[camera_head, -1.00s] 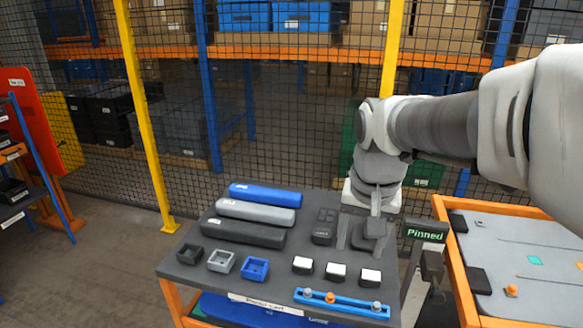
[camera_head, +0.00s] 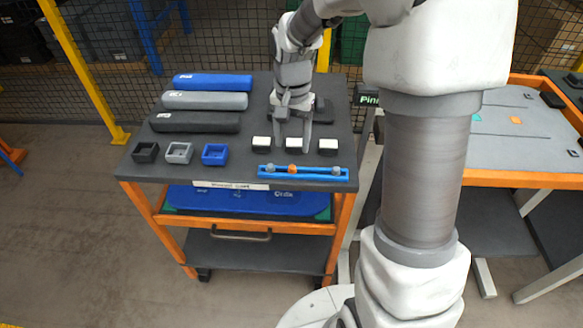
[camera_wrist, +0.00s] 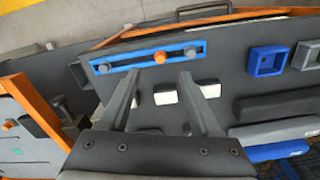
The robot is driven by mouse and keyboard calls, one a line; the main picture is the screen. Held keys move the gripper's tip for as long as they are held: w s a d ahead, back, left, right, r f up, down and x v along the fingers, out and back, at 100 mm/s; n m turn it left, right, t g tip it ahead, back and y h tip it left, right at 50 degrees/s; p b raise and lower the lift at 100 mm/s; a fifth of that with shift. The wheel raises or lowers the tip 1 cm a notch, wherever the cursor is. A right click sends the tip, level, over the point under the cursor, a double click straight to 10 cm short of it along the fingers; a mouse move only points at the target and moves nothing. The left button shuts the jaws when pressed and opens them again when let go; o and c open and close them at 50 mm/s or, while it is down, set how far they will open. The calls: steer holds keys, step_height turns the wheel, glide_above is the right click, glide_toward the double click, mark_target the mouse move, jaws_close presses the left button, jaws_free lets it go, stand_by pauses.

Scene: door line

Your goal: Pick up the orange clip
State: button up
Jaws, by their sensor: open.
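The orange clip (camera_head: 292,169) sits at the middle of a blue rail (camera_head: 316,174) near the front edge of the cart top, between two grey clips (camera_head: 270,169) (camera_head: 334,172). The wrist view also shows the orange clip (camera_wrist: 159,58) on the rail (camera_wrist: 122,59). My gripper (camera_head: 293,149) is open and empty, among the white-topped blocks, just behind the rail. In the wrist view, its two fingers (camera_wrist: 158,76) are spread, and the orange clip appears past the tips, between their lines. The clip is in clear view and not between the fingers.
White-topped black blocks (camera_head: 328,145) stand close around my fingers. Black, grey and blue trays (camera_head: 214,154) and long bars (camera_head: 205,101) fill the left of the cart top. Another orange-edged table (camera_head: 500,179) stands at the right. Floor in front of the cart is clear.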

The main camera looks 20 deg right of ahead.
mark_target(292, 166)
steer(key=f, duration=0.8)
steer(key=shift+w+f, duration=0.1)
steer(key=shift+w, duration=0.1)
jaws_close()
